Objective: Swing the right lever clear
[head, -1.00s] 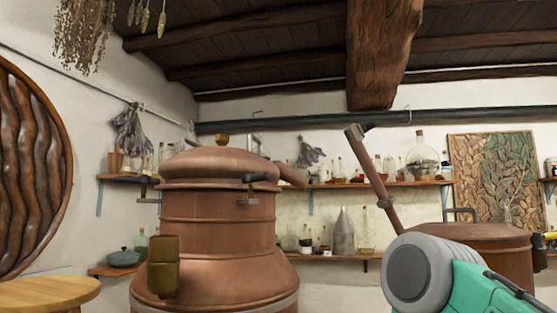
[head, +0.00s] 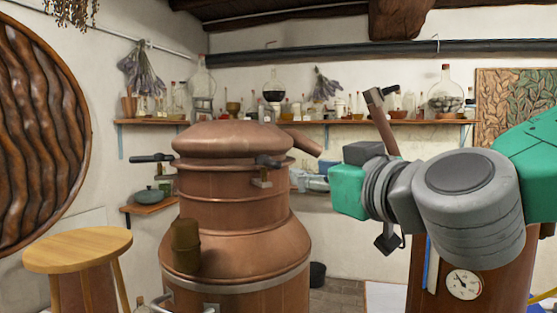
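The copper still (head: 235,190) stands left of centre in the head view, with a domed lid and a collar. The right lever (head: 268,161) has a short dark handle and lies against the right front of the collar, above a small metal bracket (head: 262,182). A left lever (head: 152,158) with a dark handle sticks out to the left. My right arm comes in from the right. Of its gripper only a small dark part (head: 388,243) seems to show below the wrist, apart from the still; its fingers cannot be made out. My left gripper is not in view.
A spout (head: 304,144) leaves the lid to the right. A copper pipe (head: 381,118) rises behind my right arm, above a second copper vessel with a gauge (head: 464,284). A wooden stool (head: 78,250) stands left. Bottles line the wall shelf (head: 430,124).

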